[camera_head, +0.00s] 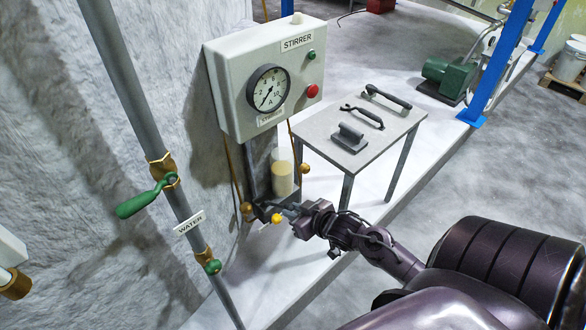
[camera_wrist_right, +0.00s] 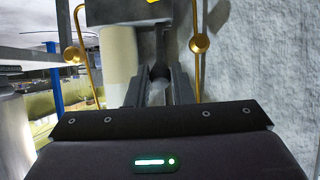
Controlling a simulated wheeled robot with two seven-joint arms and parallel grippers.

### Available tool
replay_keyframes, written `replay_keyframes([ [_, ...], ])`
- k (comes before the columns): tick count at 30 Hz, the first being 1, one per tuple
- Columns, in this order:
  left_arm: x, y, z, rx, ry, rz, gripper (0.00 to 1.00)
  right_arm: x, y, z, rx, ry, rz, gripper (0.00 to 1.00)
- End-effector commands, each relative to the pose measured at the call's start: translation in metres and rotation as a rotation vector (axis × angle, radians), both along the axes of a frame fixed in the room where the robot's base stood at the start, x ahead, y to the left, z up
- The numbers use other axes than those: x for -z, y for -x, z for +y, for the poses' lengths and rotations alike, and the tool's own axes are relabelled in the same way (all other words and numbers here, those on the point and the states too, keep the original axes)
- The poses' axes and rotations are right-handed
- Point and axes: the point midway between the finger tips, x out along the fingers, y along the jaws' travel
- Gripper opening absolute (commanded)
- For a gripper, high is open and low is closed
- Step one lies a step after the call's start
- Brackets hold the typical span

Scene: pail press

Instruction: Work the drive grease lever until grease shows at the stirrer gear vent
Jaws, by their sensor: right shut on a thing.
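The grey STIRRER box (camera_head: 262,75) hangs on the wall with a round dial gauge (camera_head: 268,88). Below it is the grease pump, with a clear reservoir (camera_head: 282,178) partly filled with cream grease. My right gripper (camera_head: 290,211) is at the pump's foot, its fingers shut on a grey lever, mostly hidden by them. A yellow knob (camera_head: 276,218) shows beside the fingertips. In the right wrist view, the gripper (camera_wrist_right: 160,90) closes on a grey bar below the pump body. I cannot make out grease at a vent. My left gripper is out of view.
Brass pipes end in brass balls (camera_head: 305,168) on both sides of the pump. A small table (camera_head: 365,150) with hand tools stands to the right. A grey WATER pipe (camera_head: 150,130) with a green-handled valve (camera_head: 147,197) runs at left.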

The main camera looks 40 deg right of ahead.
Motion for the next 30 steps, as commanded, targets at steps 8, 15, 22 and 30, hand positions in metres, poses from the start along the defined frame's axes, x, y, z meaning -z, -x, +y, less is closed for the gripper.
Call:
replay_keyframes([
  [8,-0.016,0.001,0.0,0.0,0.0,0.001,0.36,-0.02,-0.018,0.001,0.0,0.0,-0.003,0.06],
  [15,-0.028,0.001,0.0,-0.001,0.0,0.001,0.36,-0.035,-0.037,0.003,0.0,0.001,-0.004,0.06],
  [22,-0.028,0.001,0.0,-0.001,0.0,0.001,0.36,-0.037,-0.041,0.003,0.0,0.0,-0.005,0.06],
  [30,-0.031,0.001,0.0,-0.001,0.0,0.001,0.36,-0.042,-0.049,0.004,0.0,0.0,-0.009,0.06],
])
